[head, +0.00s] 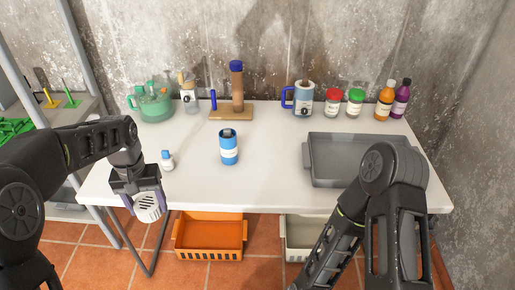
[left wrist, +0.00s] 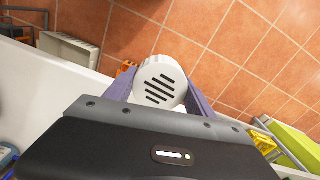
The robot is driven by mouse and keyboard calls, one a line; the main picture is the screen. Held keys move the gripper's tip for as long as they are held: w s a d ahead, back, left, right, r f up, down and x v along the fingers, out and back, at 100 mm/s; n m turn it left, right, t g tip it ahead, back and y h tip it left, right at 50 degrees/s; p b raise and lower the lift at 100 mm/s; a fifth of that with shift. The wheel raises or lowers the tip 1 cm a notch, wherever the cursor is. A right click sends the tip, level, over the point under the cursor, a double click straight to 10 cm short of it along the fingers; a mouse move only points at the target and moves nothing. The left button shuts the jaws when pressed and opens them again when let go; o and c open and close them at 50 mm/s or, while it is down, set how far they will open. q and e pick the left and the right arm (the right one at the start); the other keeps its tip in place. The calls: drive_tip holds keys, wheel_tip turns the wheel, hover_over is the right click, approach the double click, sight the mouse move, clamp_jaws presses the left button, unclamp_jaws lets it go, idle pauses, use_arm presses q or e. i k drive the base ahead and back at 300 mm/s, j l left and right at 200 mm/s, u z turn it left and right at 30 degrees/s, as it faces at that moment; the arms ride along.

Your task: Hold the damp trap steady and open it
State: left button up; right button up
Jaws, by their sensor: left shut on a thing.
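The damp trap (head: 149,211) is a white round piece with dark slots in its face. My left gripper (head: 146,201) is shut on it, with a purple-grey finger on each side. It is held at the table's front left edge, and the wrist view shows floor tiles behind it. In the left wrist view the slotted face of the trap (left wrist: 160,80) shows between the fingers, and the rest of its body is hidden by the gripper housing. My right arm reaches in at the lower right, but its gripper is outside the frame.
A small blue-capped bottle (head: 167,161) and a blue can (head: 229,148) stand on the white table (head: 260,185). A grey tray (head: 308,158) lies at the right. Several jars and bottles line the back. Orange (head: 210,239) and white (head: 298,243) crates sit below. The front middle is clear.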

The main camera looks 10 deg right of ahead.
sight(229, 147)
drive_tip(key=z, duration=1.6)
drive_tip(key=i+j, duration=0.75)
